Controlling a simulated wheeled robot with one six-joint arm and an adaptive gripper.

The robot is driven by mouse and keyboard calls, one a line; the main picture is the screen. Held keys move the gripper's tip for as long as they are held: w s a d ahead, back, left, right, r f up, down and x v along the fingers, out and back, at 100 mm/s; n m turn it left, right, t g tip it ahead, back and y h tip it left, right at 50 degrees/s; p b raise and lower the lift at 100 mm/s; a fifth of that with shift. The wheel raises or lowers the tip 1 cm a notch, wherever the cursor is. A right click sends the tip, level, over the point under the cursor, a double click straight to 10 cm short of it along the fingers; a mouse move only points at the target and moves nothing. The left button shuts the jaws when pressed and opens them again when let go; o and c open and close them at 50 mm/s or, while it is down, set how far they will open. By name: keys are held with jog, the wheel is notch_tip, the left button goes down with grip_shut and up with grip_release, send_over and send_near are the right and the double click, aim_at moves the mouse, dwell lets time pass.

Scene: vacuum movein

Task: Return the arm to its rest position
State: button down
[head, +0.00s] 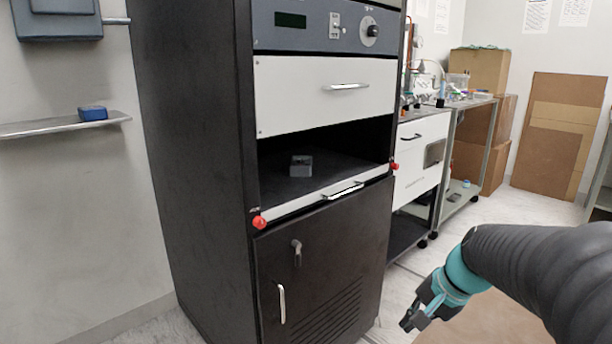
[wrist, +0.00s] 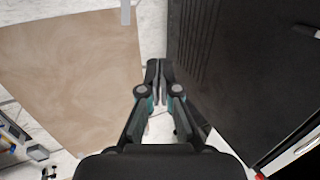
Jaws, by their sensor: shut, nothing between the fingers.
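My gripper (head: 412,318) hangs at the lower right of the head view, at the end of my dark, ribbed arm with teal bands. It is in front of and to the right of the black cabinet (head: 185,150), apart from it. In the wrist view my gripper (wrist: 158,68) points ahead with its fingertips together and nothing between them.
The cabinet has an open bay with a small grey block (head: 301,166) inside and red knobs at its front edge. A blue block (head: 93,113) sits on a wall shelf (head: 50,128). A bench (head: 470,103) and cardboard boxes (head: 478,70) stand behind.

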jog(key=s+a+r+n+t+h, duration=0.1)
jog(key=s+n, duration=0.3)
jog(key=s, duration=0.4)
jog(key=s+a+r+n+t+h, duration=0.1)
jog(key=s+a+r+n+h, duration=0.1)
jog(key=s, duration=0.5)
jog(key=a+n, duration=0.1)
jog(key=n, duration=0.1)
jog(key=shift+s+a+n+h, duration=0.2)
jog(key=shift+s+n+h, duration=0.1)
jog(key=shift+s+n, duration=0.1)
jog(key=shift+r, duration=0.1)
